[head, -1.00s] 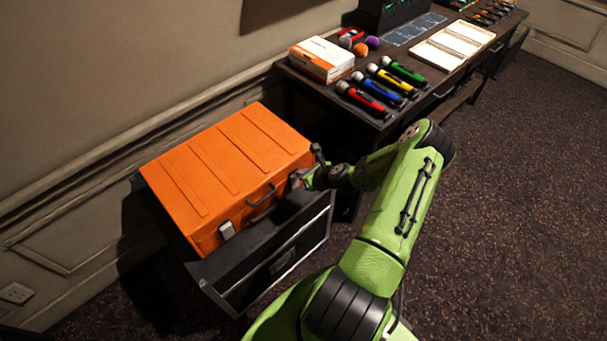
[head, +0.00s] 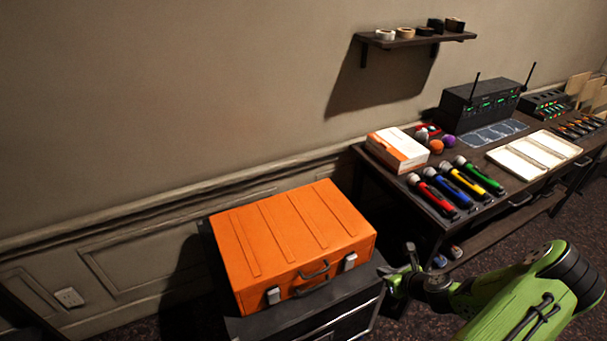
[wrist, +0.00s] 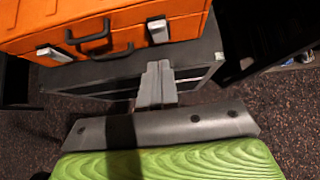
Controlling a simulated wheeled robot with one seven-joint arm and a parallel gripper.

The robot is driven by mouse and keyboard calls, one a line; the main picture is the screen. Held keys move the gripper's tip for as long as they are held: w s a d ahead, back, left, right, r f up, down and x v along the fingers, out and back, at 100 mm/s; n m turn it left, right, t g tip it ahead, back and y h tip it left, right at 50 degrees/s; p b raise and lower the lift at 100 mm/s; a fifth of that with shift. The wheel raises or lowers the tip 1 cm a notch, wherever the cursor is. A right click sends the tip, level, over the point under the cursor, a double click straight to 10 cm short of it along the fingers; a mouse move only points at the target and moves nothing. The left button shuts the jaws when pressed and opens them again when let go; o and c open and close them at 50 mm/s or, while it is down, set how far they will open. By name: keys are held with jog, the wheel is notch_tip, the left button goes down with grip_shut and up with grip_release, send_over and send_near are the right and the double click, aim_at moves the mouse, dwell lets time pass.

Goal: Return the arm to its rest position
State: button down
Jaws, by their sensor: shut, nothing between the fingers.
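My green arm (head: 525,300) reaches in from the lower right in the head view. My gripper (head: 410,250) is shut and empty, just right of the orange case and the dark cabinet under it. In the wrist view my gripper (wrist: 158,68) shows its grey fingers together, in front of the cabinet's front edge. The orange case (head: 290,235) is closed, with a dark handle and two silver latches. It sits on the dark cabinet (head: 345,312), and its front also shows in the wrist view (wrist: 120,25).
A dark desk (head: 415,200) stands right of the case. It holds several coloured microphones (head: 455,185), a white and orange box (head: 397,150), a white tray (head: 535,150) and a black receiver (head: 480,105). A wall shelf (head: 415,40) hangs above. Carpet lies below the arm.

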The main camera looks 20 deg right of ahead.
jog(key=w+a+r+n+g, duration=0.1)
jog(key=a+r+n+g, duration=0.4)
jog(key=a+r+n, duration=1.3)
jog(key=s+a+r+n, duration=0.4)
jog(key=s+r+n, duration=0.2)
jog(key=s+n, duration=0.2)
jog(key=s+a+r+n, duration=0.5)
jog(key=s+r+n, duration=0.1)
jog(key=s+n, duration=0.2)
jog(key=shift+a+r+n+t, duration=0.15)
jog(key=shift+r+n+t, duration=0.25)
jog(key=shift+n, duration=0.4)
jog(key=shift+s, duration=0.1)
